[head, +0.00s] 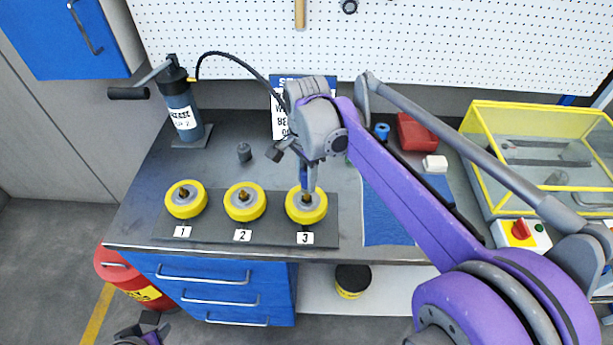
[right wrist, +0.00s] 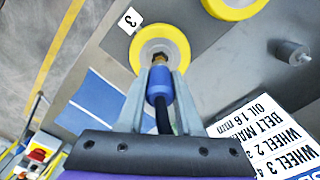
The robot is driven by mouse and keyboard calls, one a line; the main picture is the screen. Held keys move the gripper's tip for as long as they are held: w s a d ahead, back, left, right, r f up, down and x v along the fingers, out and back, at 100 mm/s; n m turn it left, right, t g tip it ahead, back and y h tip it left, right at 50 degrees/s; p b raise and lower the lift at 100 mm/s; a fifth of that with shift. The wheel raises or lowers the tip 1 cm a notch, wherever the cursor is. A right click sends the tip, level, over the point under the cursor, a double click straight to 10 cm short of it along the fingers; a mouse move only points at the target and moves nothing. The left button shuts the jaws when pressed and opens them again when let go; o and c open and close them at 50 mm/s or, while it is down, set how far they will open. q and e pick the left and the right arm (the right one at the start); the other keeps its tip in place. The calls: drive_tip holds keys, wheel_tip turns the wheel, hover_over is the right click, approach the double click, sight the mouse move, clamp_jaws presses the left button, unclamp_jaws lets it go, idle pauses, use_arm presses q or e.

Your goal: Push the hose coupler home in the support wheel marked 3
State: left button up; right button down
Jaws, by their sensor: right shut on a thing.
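Support wheel 3 (head: 293,206) is a yellow wheel with a grey hub, lying on a dark plate behind its "3" label (head: 304,238). It also shows in the right wrist view (right wrist: 180,44). My right gripper (right wrist: 160,80) is shut on the blue hose coupler (right wrist: 158,88), with a finger on each side. The coupler's front end is in line with the brass fitting (right wrist: 160,59) at the hub and at or very near it; I cannot tell how far it is on. The black hose (head: 240,61) runs from the grease pump. My left gripper (head: 150,327) is partly in view at the bottom, its jaws unclear.
Wheels 1 (head: 173,207) and 2 (head: 232,210) lie left of wheel 3. The grease pump (head: 184,108) stands at the back left. A sign (head: 281,122) stands behind the wheels. A yellow-framed case (head: 545,118) and a red-knobbed switch box (head: 535,239) are on the right.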

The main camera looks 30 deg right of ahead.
sight(306, 170)
drive_tip(key=shift+f+b, duration=0.7)
drive_tip(key=shift+f, duration=0.7)
drive_tip(key=c, duration=0.5)
unclamp_jaws()
wheel_tip(306, 170, up, 11)
drive_tip(key=shift+f+p, duration=0.1)
drive_tip(key=shift+p, duration=0.25)
drive_tip(key=s+a+f+n+t, duration=0.2)
drive_tip(key=s+a+f+n, duration=0.1)
drive_tip(key=s+f+n, duration=0.4)
drive_tip(key=s+a+f+n+t, duration=0.3)
drive_tip(key=s+f+n, duration=0.4)
drive_tip(key=f+n, duration=0.2)
drive_tip(key=shift+s+a+f+t, duration=0.15)
drive_tip(key=shift+a+f+t, duration=0.2)
drive_tip(key=shift+f, duration=0.55)
